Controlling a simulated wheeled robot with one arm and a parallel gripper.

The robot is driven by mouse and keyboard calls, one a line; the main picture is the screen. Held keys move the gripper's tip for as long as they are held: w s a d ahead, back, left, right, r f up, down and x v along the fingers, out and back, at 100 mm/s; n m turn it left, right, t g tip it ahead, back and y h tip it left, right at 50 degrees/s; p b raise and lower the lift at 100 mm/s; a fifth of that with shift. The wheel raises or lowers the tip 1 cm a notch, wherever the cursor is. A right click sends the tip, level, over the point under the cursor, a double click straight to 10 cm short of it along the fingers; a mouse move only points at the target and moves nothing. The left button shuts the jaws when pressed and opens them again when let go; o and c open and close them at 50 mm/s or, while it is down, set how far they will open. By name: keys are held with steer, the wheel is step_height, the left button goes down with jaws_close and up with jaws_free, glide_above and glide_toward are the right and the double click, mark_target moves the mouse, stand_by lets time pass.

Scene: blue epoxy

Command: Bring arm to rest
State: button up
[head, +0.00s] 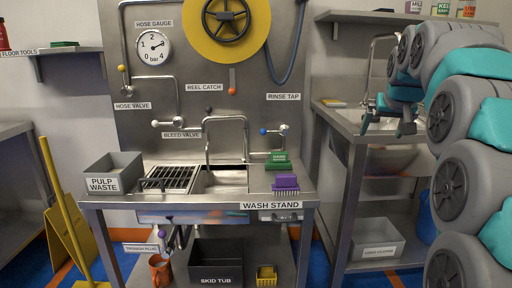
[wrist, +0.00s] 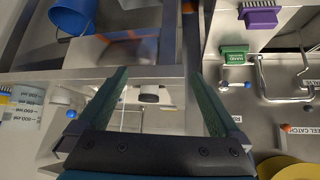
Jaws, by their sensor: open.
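My arm comes in from the right side of the head view, grey and teal and bent. My gripper (head: 388,126) hangs at its end in front of the sink counter on the right. In the wrist view, my gripper (wrist: 158,78) shows two dark green fingers spread well apart. Nothing is held between them. A pale surface and a small dark fitting show beyond the gap. The fingers appear clear of the counter, but the exact distance cannot be told.
The right sink counter (head: 347,122) lies behind my gripper. A yellow floor sign (head: 62,235) stands at left.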

steer(key=s+a+f+n+g, duration=0.1)
steer(key=s+a+f+g, duration=0.2)
steer(key=s+f, duration=0.7)
steer(key=s+a+f+g+y, duration=0.1)
steer(key=s+a+f+g, duration=0.2)
steer(key=s+a+f, duration=0.5)
steer(key=s+a+f+n+g, duration=0.1)
steer(key=s+a+f+g, duration=0.3)
steer(key=s+f, duration=1)
steer(key=s+a, duration=0.2)
steer(key=s, duration=1)
steer(key=shift+n+y, duration=0.3)
steer(key=shift+y, duration=0.1)
steer(key=shift+c, duration=0.4)
